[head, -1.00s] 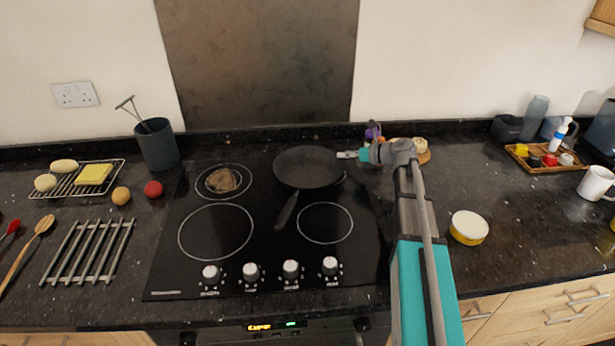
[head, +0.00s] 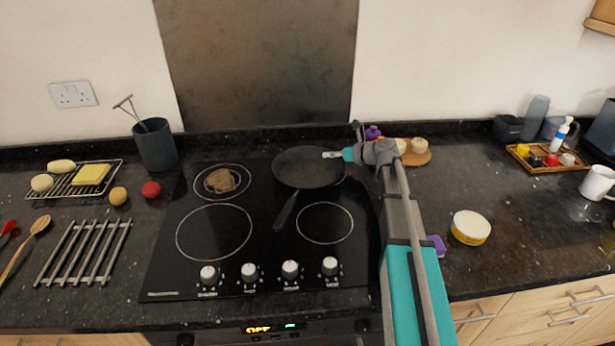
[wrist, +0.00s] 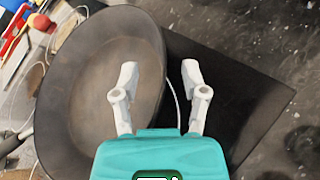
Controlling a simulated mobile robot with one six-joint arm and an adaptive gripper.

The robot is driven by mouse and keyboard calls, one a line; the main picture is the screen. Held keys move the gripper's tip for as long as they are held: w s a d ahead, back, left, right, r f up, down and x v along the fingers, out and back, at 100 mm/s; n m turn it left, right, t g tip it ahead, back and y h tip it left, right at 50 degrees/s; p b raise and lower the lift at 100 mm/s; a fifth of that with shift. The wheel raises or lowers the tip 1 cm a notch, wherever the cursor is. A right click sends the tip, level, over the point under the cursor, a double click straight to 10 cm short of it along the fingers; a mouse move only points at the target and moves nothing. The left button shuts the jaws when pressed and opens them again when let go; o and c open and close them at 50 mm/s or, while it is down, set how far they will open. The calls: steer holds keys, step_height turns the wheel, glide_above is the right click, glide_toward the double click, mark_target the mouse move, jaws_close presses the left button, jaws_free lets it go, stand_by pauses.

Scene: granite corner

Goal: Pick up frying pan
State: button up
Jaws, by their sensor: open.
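The black frying pan (head: 309,166) sits on the right rear burner of the hob, its handle (head: 286,210) pointing toward the front. In the wrist view the pan (wrist: 95,85) fills the left half and its handle shows at the left edge. My gripper (head: 328,155) is at the right side of the pan's rim. In the wrist view my gripper (wrist: 158,75) is open, with one finger over the pan's inside and the other outside the rim, above the hob. It holds nothing. I cannot tell whether a finger touches the rim.
The black hob (head: 265,245) has a brown item (head: 220,181) on its left rear burner. A dark utensil pot (head: 156,145) stands at the back left. A round wooden board (head: 416,157) is behind my arm, and a yellow-white tub (head: 470,228) stands to the right.

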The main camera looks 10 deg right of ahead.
jaws_close()
stand_by(0.3)
steer(key=shift+r, duration=0.15)
stand_by(0.4)
step_height(320, 180, up, 3)
steer(key=p, duration=0.3)
steer(key=shift+f, duration=0.2)
steer(key=s+a+r+p, duration=0.1)
steer(key=s+r+p, duration=0.9)
steer(key=s, duration=0.4)
steer(key=shift+a, duration=0.35)
